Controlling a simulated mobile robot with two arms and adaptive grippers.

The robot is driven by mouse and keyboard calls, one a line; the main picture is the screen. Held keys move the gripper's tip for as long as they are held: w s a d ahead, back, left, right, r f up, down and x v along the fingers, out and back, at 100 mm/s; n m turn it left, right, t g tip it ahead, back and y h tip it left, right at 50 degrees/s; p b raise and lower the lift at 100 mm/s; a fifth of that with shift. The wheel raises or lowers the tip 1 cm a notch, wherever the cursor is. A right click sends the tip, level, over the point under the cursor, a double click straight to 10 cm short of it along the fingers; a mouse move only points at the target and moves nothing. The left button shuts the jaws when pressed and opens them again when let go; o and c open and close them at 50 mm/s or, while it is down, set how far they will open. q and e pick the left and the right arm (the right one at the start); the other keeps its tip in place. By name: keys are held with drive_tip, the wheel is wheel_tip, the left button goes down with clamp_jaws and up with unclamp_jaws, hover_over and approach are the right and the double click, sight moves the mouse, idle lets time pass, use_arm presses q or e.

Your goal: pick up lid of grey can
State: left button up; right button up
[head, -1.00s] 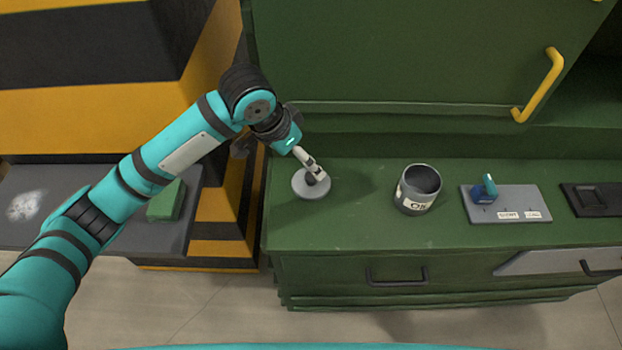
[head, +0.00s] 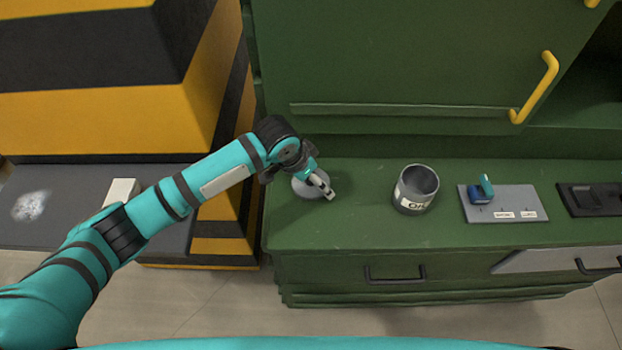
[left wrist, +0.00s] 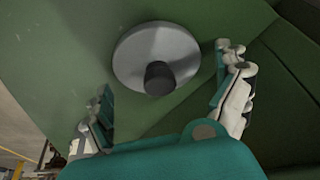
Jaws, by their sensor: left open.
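The lid is a round grey disc with a dark knob. In the head view the lid (head: 303,189) lies on the green counter at its left end, partly hidden behind my left gripper (head: 325,188). In the left wrist view the lid (left wrist: 185,50) and its dark knob show ahead of the fingers. My left gripper (left wrist: 165,108) is open and empty, with the knob between the lines of its two fingers and apart from both. The grey can (head: 414,190) stands upright and uncovered on the counter, right of the lid. My right gripper is not in view.
A grey plate (head: 505,204) with a blue and teal part lies right of the can, and a black tray (head: 590,199) is beyond it. A yellow handle (head: 535,88) sticks out from the green cabinet door above. The counter between lid and can is clear.

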use_arm(q)
drive_tip(key=c, duration=1.2)
drive_tip(key=shift+o, duration=0.2)
drive_tip(key=shift+r, duration=0.1)
drive_tip(key=shift+r, duration=0.1)
